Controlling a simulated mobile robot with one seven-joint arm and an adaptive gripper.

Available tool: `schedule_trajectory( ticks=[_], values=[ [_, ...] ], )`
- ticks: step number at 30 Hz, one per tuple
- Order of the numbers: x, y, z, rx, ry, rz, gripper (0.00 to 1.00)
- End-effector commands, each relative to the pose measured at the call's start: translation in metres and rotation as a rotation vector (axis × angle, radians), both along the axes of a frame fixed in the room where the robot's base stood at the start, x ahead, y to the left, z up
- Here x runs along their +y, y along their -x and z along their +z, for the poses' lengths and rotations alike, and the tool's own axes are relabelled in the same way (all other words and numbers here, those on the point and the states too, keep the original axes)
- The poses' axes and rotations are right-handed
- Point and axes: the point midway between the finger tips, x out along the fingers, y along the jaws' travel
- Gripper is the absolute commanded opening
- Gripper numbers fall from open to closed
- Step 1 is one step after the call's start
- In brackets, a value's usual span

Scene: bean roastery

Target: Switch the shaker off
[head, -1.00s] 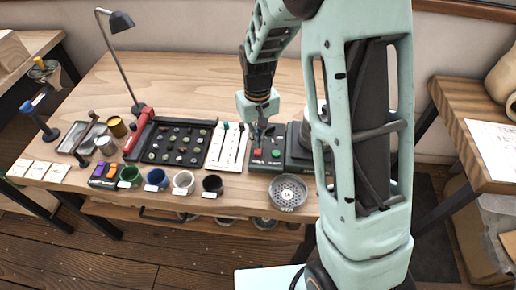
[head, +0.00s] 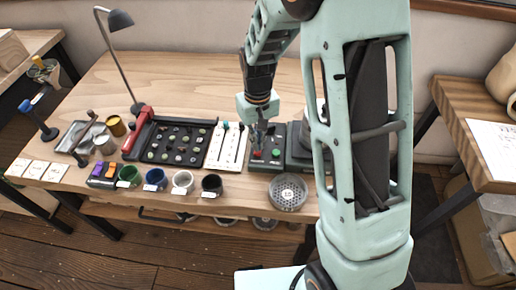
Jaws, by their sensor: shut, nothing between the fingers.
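A dark green control box (head: 263,165) with a red button (head: 257,154) and a green button (head: 276,153) sits near the table's front edge. A dark machine (head: 299,155) stands just right of it, partly hidden behind my arm; I cannot tell for sure which unit is the shaker. My gripper (head: 259,148) points down, shut and empty, with its tips at the red button and partly covering it. Whether the tips touch or press the button cannot be told.
A round perforated metal dish (head: 288,192) stands in front of the control box. A white panel with sliders (head: 227,147) and a dark tray of samples (head: 174,146) lie to the left. Several coloured cups line the front edge. The back of the table is clear.

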Motion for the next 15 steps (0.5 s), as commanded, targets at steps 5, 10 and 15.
schedule_trajectory(
  ticks=[5,10,15],
  values=[
    [0.0000,0.0001,-0.0035,0.000,0.000,0.000,0.00],
    [-0.0001,0.0002,-0.0060,0.000,0.000,0.000,0.00],
    [-0.0001,0.0002,-0.0085,0.000,0.000,0.000,0.00]
  ],
)
